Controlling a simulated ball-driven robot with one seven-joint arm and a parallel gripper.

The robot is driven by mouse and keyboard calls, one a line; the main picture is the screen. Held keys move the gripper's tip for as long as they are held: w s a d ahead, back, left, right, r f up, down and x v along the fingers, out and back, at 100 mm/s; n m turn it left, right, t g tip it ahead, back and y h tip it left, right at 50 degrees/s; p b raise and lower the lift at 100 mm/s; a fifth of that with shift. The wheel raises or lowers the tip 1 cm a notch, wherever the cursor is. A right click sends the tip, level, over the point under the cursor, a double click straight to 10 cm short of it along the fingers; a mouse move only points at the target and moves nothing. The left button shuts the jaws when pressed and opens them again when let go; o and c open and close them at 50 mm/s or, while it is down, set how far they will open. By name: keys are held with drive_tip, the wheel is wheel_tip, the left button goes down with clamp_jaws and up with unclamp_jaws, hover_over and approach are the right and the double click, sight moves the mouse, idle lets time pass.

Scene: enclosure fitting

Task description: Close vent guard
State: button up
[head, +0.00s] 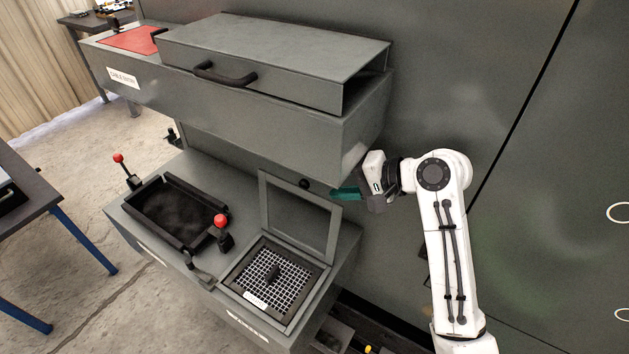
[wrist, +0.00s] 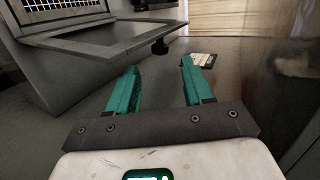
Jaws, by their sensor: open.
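The vent guard (head: 336,236) is an open grey rectangular frame standing raised at the back edge of the vent. The vent (head: 288,287) has a light mesh in a dark surround. A black knob (head: 304,184) shows at the guard's upper edge. My gripper (head: 345,193) is open and empty, just right of the guard's upper right corner. In the wrist view, my teal fingertips (wrist: 158,68) are spread apart. The guard (wrist: 105,42) lies ahead and left there, with the knob (wrist: 160,46) just beyond the fingertips. No contact is visible.
A black tray (head: 135,207) and red-knobbed levers (head: 221,221) stand left of the vent. A grey cabinet with a black handle (head: 222,75) overhangs the lower bench close above my gripper. A large dark wall panel (head: 540,150) is behind my arm.

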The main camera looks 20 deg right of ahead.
drive_tip(key=x, duration=0.5)
drive_tip(key=shift+w+a+f, duration=0.15)
drive_tip(key=shift+w+a, duration=0.05)
drive_tip(key=shift+w, duration=0.05)
clamp_jaws()
idle(0.4)
